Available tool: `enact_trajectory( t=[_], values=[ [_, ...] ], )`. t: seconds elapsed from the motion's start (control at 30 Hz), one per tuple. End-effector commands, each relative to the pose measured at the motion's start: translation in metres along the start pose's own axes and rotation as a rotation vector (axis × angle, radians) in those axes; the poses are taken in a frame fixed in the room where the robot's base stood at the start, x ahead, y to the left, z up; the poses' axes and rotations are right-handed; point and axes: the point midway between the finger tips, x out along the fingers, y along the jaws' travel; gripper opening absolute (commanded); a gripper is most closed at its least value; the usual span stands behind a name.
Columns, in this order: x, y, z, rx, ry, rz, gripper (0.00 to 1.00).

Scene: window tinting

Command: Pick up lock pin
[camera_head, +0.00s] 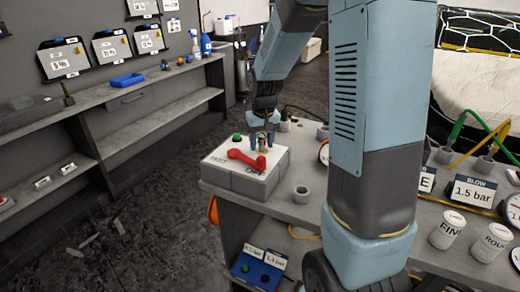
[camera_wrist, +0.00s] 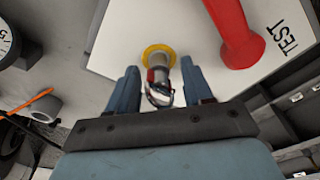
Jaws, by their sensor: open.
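The lock pin (camera_wrist: 158,82), a small metal piece with red on it, stands between the fingers of my gripper (camera_wrist: 159,72) in the wrist view. A yellow ring surrounds its far end. My gripper is open, with a finger on each side of the pin and a gap showing at the sides. In the head view my gripper (camera_head: 264,128) points down over a grey-white box (camera_head: 232,178) marked TEST and OFF. The pin is small there and partly covered by the fingers.
A red lever (camera_head: 246,158) lies on the box top close to the pin; it also shows in the wrist view (camera_wrist: 236,38). A green button (camera_head: 237,137) is behind it. A grey cup (camera_head: 301,194) stands right of the box. Gauges and lidded cups crowd the right.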

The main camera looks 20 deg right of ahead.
Motion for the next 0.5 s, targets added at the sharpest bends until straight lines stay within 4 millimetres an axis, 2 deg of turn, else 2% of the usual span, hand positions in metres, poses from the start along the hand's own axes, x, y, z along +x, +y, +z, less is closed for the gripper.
enact_trajectory(
  t=[0.2, 0.5],
  values=[
    [0.0006, 0.0000, -0.0001, 0.000, 0.000, 0.000, 0.50],
    [0.0004, 0.0000, -0.0001, 0.000, 0.000, 0.000, 0.23]
  ],
)
